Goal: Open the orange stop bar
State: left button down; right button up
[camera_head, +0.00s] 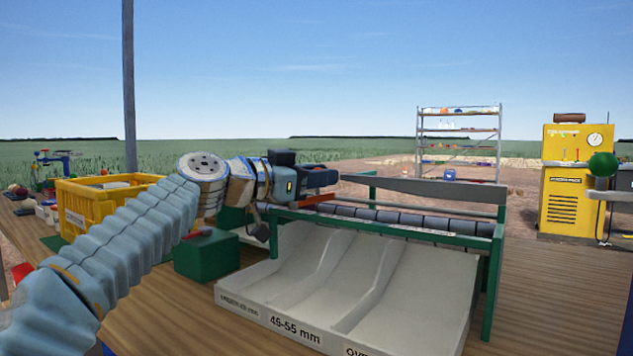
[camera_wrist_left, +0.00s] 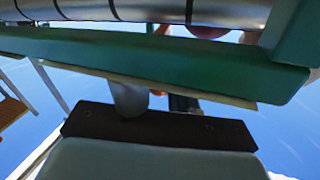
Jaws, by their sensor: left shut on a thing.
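The orange stop bar (camera_head: 313,198) shows as a short orange-red strip at the upper left of the green-framed roller sorter (camera_head: 400,228). My left gripper (camera_head: 322,179) is over the sorter's left end, at the bar. It is shut on the bar, though the contact itself is small and partly hidden by the gripper. In the left wrist view a green beam (camera_wrist_left: 150,62) of the frame crosses close in front, with a metal roller (camera_wrist_left: 150,10) above it. The bar cannot be made out clearly there. My right gripper is not in view.
A white chute tray (camera_head: 360,275) with size labels slopes toward me below the rollers. A green block (camera_head: 207,256) and a yellow crate (camera_head: 90,205) stand to the left on the wooden table (camera_head: 150,300). A yellow machine (camera_head: 571,190) and a shelf (camera_head: 459,130) stand behind.

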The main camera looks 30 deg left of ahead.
pick_arm(q)
jog(key=c, duration=1)
grip_release()
jog(key=shift+o, duration=0.2)
